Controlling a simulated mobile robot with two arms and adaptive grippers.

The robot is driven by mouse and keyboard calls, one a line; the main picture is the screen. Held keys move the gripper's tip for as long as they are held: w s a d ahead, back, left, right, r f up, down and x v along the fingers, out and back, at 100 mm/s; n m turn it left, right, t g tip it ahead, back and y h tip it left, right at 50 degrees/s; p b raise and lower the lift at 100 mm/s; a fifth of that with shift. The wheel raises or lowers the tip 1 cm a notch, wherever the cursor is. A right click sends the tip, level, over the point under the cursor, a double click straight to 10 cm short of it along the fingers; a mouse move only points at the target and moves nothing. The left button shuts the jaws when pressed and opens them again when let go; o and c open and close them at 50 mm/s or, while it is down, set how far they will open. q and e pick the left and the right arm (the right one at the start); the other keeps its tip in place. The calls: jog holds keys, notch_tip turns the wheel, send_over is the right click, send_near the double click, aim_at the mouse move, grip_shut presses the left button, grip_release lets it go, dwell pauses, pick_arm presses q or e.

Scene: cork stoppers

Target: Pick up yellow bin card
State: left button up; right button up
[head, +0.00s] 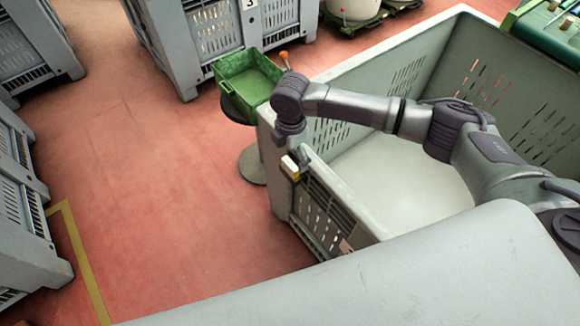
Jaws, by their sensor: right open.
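A small yellow and white piece (290,167), which looks like the yellow bin card, shows at the near left corner of the large grey bin (365,218), by its rim. My right arm reaches in from the right across the bin. My right gripper (298,158) points down at this rim, right beside the yellow piece. It is open, but its fingers are small and dark, and I cannot tell whether they touch the card or stand around it. My left gripper is not in view.
A green tray (250,84) on a round-based stand (252,165) stands just beyond the bin corner. More grey bins stand at the left (20,200) and at the back (215,30). The red floor (150,190) between them is clear, with a yellow line.

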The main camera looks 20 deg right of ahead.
aim_at(290, 163)
jog(key=shift+f, duration=0.6)
notch_tip(290, 163, down, 4)
jog(key=shift+r+p, duration=0.15)
jog(key=shift+p, duration=0.2)
jog(key=shift+f, duration=0.25)
jog(key=c, duration=0.9)
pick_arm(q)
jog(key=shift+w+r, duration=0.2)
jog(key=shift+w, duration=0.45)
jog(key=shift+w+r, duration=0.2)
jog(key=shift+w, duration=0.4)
pick_arm(e)
jog(key=shift+c, duration=0.9)
